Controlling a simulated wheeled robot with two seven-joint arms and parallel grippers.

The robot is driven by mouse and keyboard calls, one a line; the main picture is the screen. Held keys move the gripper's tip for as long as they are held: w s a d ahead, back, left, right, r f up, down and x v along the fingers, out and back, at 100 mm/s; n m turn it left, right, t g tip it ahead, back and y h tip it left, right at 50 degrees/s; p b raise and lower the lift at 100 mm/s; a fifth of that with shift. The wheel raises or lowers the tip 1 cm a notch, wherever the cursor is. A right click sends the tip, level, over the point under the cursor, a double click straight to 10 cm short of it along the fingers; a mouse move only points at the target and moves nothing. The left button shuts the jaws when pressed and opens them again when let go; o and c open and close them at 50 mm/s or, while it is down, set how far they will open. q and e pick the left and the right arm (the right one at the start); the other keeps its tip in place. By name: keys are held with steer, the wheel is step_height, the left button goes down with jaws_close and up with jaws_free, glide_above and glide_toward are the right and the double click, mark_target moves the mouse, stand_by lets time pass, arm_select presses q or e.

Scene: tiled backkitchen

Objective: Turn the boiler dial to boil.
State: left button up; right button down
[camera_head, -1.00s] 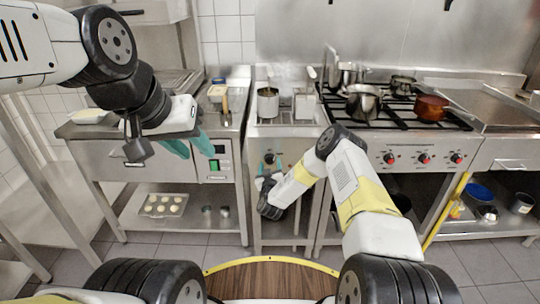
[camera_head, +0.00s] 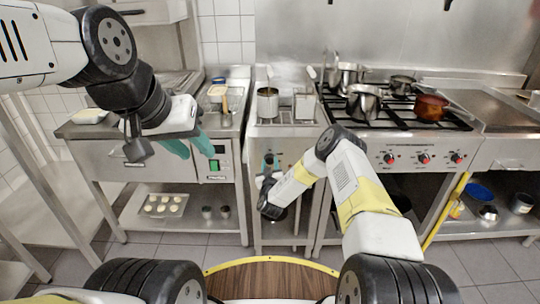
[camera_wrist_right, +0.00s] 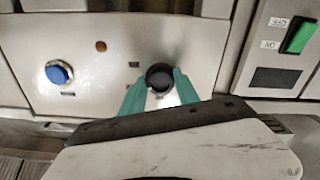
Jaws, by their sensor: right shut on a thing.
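The boiler dial is a round black knob (camera_wrist_right: 159,76) on the metal front panel in the right wrist view. My right gripper (camera_wrist_right: 157,85) has its teal fingers on both sides of the knob and is shut on it. In the head view my right gripper (camera_head: 270,166) is at the front of the narrow boiler unit (camera_head: 286,130), and the fingers and wrist largely hide the knob. My left gripper (camera_head: 200,155) is open and empty, in front of the left counter, with its teal fingers well apart.
The wrist view also shows a blue button (camera_wrist_right: 59,72) and a green switch (camera_wrist_right: 299,37) with upside-down ON and OFF labels. A stove (camera_head: 425,157) with several pots stands to the right. A tray of pale rounds (camera_head: 163,205) lies on the lower left shelf.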

steer(key=m, duration=1.1)
steer(key=shift+a, duration=0.15)
steer(key=shift+m, duration=0.3)
stand_by(0.4)
steer(key=c, duration=0.9)
jaws_free()
steer(key=s, duration=0.8)
